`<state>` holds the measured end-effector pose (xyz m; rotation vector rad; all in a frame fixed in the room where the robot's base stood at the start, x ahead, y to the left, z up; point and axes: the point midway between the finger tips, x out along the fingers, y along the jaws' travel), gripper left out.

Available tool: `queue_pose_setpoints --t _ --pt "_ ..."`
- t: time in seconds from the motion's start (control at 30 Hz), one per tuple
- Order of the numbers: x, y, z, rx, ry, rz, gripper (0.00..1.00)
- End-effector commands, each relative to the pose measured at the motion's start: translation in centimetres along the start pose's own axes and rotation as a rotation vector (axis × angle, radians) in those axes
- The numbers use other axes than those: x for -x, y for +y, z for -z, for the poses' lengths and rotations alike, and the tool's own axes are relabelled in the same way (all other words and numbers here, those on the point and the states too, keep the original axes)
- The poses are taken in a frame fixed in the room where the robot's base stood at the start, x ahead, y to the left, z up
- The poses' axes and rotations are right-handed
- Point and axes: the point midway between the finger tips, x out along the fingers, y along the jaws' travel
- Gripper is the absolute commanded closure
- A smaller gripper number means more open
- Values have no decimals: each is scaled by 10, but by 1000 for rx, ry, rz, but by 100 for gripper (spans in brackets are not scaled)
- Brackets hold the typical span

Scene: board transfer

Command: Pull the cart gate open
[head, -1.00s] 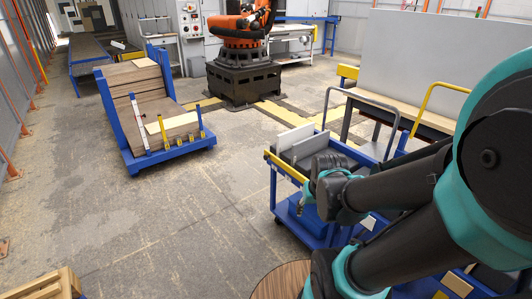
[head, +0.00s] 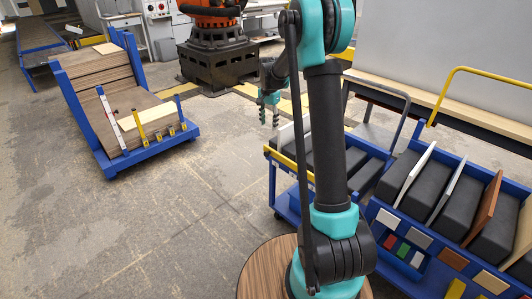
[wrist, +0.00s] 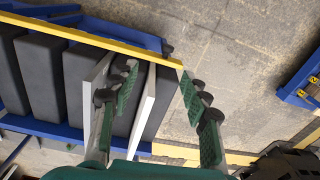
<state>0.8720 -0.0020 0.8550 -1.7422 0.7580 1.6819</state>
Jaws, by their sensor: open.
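The blue cart (head: 284,207) stands in the middle of the head view, partly hidden by my arm. A yellow bar (head: 274,156) runs along its near-left top edge; I cannot tell if this is the gate. My gripper (head: 269,117) points down over the far end of the cart. In the wrist view my gripper (wrist: 157,70) is open, its green-padded fingers apart with a white board (wrist: 145,105) showing between them. Contact cannot be told.
A second blue cart (head: 385,218) with dark blocks and upright boards stands at the right. A blue rack of boards (head: 92,125) stands at the left, and an orange robot (head: 212,14) on a dark base behind. The floor (head: 190,210) between is clear.

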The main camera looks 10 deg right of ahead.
Motion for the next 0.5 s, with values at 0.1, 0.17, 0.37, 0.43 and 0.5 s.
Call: queue_pose_setpoints --t 0.1,0.17,0.37,0.43,0.5 --pt "-12 -19 11 -55 -13 -19 53" --pt "-15 -25 14 -74 -17 -24 53" --pt "-27 -30 17 -95 -21 -31 53" --pt "-35 -30 17 -95 -21 -31 53" --pt "-46 -29 16 -95 -21 -31 53"
